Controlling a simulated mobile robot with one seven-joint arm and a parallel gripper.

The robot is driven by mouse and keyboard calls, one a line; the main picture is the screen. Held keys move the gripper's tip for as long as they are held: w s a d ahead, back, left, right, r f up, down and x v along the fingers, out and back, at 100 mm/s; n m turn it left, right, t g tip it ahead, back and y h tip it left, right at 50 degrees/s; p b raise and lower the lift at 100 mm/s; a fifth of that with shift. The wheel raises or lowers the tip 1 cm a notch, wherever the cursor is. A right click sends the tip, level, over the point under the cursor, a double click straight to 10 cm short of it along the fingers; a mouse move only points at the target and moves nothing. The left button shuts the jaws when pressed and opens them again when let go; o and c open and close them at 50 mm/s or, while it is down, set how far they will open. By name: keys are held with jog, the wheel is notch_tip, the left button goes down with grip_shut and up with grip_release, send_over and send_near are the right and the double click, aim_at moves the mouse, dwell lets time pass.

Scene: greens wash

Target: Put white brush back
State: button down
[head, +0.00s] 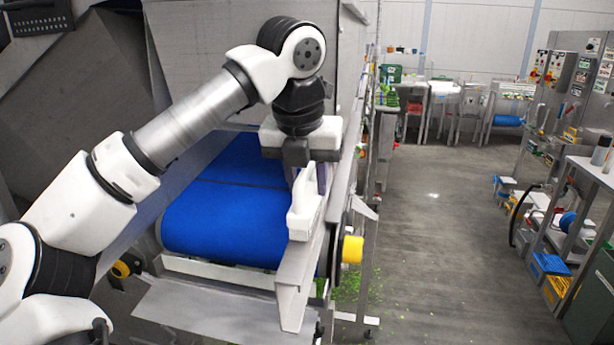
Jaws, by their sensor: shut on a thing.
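The white brush (304,204) hangs below my gripper (297,165) in the head view. My gripper points down and is shut on the brush's upper part. The fingertips are mostly hidden behind the brush and the wrist. The brush is in front of the right end of the blue conveyor belt (225,213), by the metal side rail (298,275). I cannot tell whether the brush touches the rail.
A yellow roller end (352,250) sticks out right of the conveyor. Green scraps lie on the floor below it. The grey floor (440,230) is open to the right. Shelves with blue crates (551,264) and control cabinets line the right wall.

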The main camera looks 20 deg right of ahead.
jog(key=shift+f, duration=0.25)
jog(key=c, duration=1)
grip_release()
jog(key=shift+r, duration=0.1)
jog(key=shift+r, duration=0.25)
jog(key=b+v, duration=0.1)
jog(key=v, duration=1.1)
jog(key=shift+f, duration=0.1)
